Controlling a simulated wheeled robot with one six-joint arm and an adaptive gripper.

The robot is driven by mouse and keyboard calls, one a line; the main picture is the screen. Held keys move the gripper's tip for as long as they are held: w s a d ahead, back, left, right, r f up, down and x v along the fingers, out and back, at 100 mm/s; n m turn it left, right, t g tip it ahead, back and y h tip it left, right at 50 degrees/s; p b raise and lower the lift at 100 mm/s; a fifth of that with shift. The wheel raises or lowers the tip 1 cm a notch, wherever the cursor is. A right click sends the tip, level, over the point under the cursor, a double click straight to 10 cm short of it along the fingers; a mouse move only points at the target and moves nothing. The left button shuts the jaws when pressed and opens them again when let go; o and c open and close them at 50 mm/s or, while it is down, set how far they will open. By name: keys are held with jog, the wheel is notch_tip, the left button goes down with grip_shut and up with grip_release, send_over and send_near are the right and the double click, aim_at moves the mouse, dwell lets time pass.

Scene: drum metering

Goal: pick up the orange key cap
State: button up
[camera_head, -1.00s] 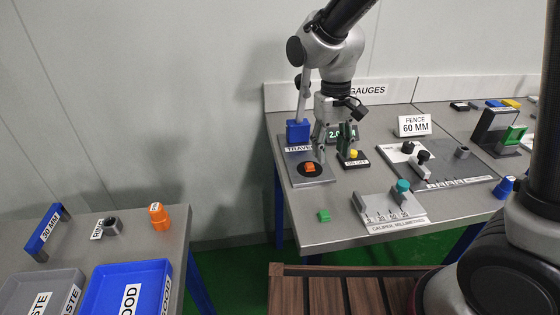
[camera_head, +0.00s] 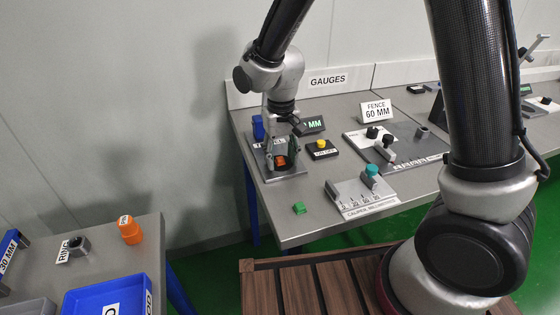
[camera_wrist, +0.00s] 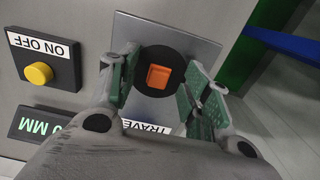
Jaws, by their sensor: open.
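The orange key cap (camera_head: 281,160) sits on a black disc on the grey plate of the TRAVEL gauge, at the left end of the gauge table. In the wrist view the orange key cap (camera_wrist: 158,77) is a small square near the middle of the black disc (camera_wrist: 145,55). My gripper (camera_wrist: 163,64) is open, pointing down, with one green-padded finger on each side of the cap. A gap shows between the cap and each finger. In the head view my gripper (camera_head: 281,152) is over the plate and partly hides the cap.
A black ON/OFF box with a yellow button (camera_head: 321,143) stands close right of the gauge plate (camera_head: 290,172). A small green block (camera_head: 299,208) and a caliper with a teal knob (camera_head: 370,170) lie nearer. An orange cylinder (camera_head: 129,230) stands on the left table.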

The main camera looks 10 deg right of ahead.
jog(key=shift+f, duration=0.2)
jog(key=c, duration=0.8)
jog(key=shift+r, duration=0.15)
